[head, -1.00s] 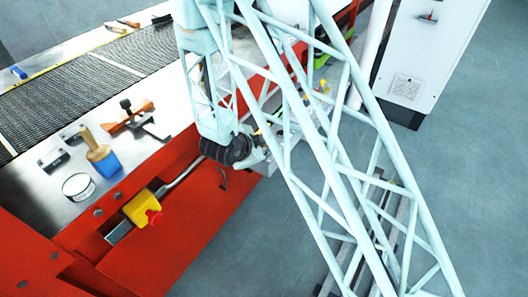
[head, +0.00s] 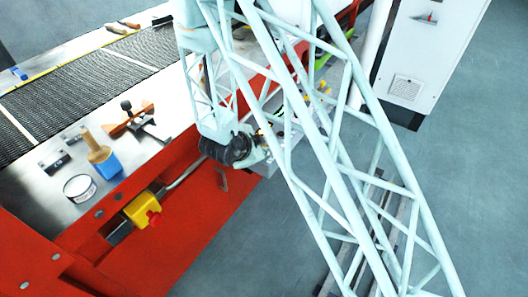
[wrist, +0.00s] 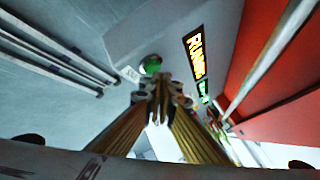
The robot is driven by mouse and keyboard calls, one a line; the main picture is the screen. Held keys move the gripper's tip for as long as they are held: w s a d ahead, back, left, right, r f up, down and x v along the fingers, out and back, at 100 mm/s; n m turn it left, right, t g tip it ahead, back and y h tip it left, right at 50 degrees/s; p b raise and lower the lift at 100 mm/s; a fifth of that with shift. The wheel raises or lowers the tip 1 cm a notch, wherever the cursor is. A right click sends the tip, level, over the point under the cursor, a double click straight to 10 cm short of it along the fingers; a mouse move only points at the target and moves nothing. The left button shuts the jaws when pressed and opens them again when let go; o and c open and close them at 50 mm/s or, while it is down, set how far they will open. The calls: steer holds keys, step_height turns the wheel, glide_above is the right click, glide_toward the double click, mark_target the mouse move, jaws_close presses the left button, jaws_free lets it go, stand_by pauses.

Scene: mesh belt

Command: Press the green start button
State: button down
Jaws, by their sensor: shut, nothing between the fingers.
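The green button (wrist: 151,65) is a domed cap on a grey panel in the wrist view. My gripper (wrist: 160,84) is shut and empty, with its fingertips close beside the lower right of the button. I cannot tell whether they touch it. A lit display (wrist: 195,53) right of the button shows yellow letters that seem to read "RUNNING", with a small green-lit sign (wrist: 203,88) below it. In the head view my lattice arm hides the button and fingertips.
The mesh belt (head: 75,98) runs along the red machine frame. A yellow box with a red knob (head: 142,210) is on its side. A brush (head: 102,155), a tin (head: 79,188) and tools lie on the metal deck. A white cabinet (head: 430,55) stands at right.

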steer(key=shift+r, duration=0.4)
steer(key=shift+r+p, duration=1.8)
steer(key=shift+r, duration=0.7)
steer(key=shift+r, duration=0.1)
